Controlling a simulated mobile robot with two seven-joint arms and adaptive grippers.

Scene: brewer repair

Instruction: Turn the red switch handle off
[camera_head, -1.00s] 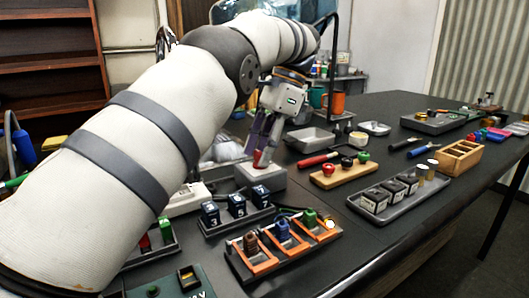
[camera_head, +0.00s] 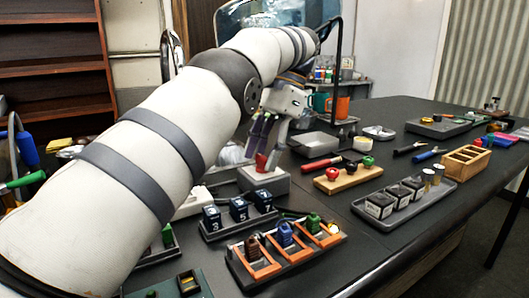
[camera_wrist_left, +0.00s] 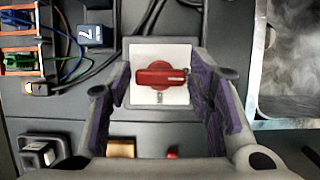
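The red switch handle (camera_head: 262,163) stands on a grey switch box (camera_head: 264,181) near the middle of the table. In the left wrist view the handle (camera_wrist_left: 160,77) lies crosswise, left to right, on a pale square plate (camera_wrist_left: 178,52). My left gripper (camera_head: 265,150) points down at it from above. In the wrist view the purple-lined fingers of the gripper (camera_wrist_left: 168,95) are spread wide, one on each side of the handle, with gaps between. It holds nothing. How high the fingertips are over the box is hard to tell. My right gripper is not seen.
A tray of numbered dark blocks (camera_head: 240,222) and an orange-framed tray (camera_head: 285,262) with wired parts stand in front of the box. A wooden board with coloured knobs (camera_head: 347,181) is to its right. A grey metal tray (camera_head: 315,143) lies behind.

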